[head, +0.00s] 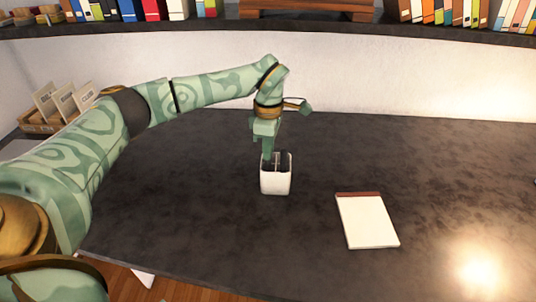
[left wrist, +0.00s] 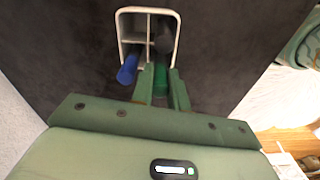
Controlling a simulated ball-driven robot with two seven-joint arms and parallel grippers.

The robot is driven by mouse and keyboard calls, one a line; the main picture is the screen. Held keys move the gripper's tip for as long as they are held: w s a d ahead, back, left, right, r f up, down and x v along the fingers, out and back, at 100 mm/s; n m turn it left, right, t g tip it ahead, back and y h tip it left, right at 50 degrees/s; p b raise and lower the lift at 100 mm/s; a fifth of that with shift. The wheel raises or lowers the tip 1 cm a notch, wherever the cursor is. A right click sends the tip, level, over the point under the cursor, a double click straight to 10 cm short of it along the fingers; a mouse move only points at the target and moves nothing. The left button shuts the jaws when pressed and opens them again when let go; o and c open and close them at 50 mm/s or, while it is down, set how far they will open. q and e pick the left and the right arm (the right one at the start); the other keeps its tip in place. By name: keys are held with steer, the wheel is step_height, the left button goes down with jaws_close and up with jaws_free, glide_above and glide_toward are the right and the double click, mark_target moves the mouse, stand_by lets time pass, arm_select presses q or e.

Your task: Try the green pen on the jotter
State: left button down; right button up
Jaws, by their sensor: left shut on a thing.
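The white pen cup (head: 276,183) stands on the dark table, left of the jotter (head: 368,222). The jotter lies flat, a blank white pad with a brown top band. My left gripper (head: 268,152) points down at the cup's opening. In the left wrist view, its fingers (left wrist: 161,82) are shut on the green pen (left wrist: 160,78), which is still at the divided cup (left wrist: 121,28). A blue pen (left wrist: 128,68) and a dark pen (left wrist: 163,38) are also in the cup. The green pen's lower end is hidden. My right gripper is not in view.
The table (head: 200,225) is clear around the cup and jotter. A wooden holder with cards (head: 65,105) stands at the far left. A shelf with books (head: 445,12) runs along the back, above a white wall (head: 400,75).

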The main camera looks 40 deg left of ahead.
arm_select(q)
step_height(320, 180, up, 8)
steer(key=shift+r+p, duration=0.1)
steer(key=shift+p, duration=0.95)
